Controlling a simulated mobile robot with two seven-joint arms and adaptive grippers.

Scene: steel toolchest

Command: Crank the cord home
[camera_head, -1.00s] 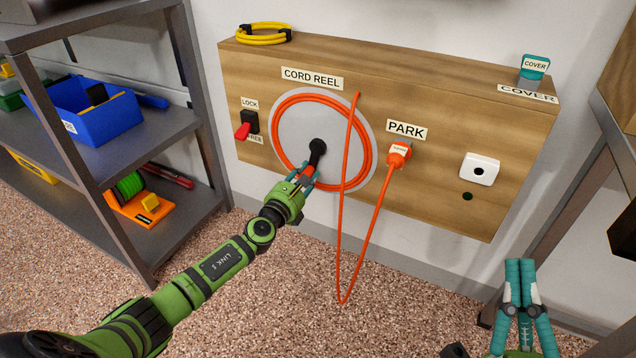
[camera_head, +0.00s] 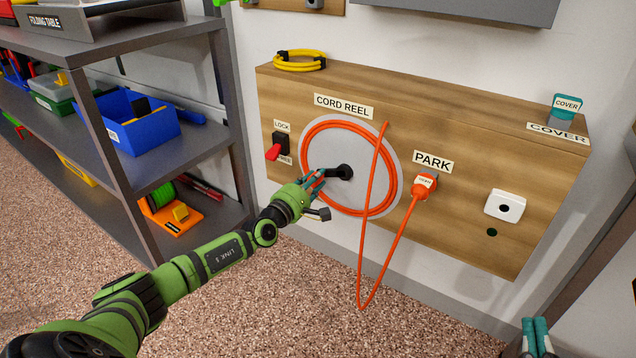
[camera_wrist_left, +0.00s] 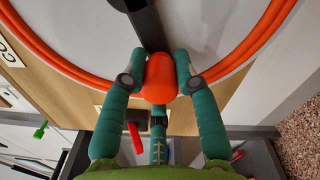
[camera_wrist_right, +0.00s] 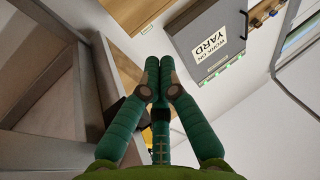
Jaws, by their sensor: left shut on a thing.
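The cord reel (camera_head: 309,153) is a grey disc with orange cord coiled on it, set in a wooden panel. Its black crank (camera_head: 342,172) points left from the hub. My left gripper (camera_head: 318,180) is shut on the crank's orange knob (camera_wrist_left: 160,78), seen between the teal fingers in the left wrist view. The cord (camera_head: 371,200) leaves the reel's upper right and hangs in a slack loop to an orange plug (camera_head: 424,186) under the PARK label. The red lock lever (camera_head: 273,152) points down toward FREE. My right gripper (camera_wrist_right: 154,80) is shut and empty, away from the panel.
A white outlet (camera_head: 505,206) and a dark hole are on the panel's right. A teal cover (camera_head: 565,107) and yellow cable (camera_head: 300,60) sit on top. A grey shelf (camera_head: 185,150) with a blue bin (camera_head: 140,128) stands at left. The carpet below is clear.

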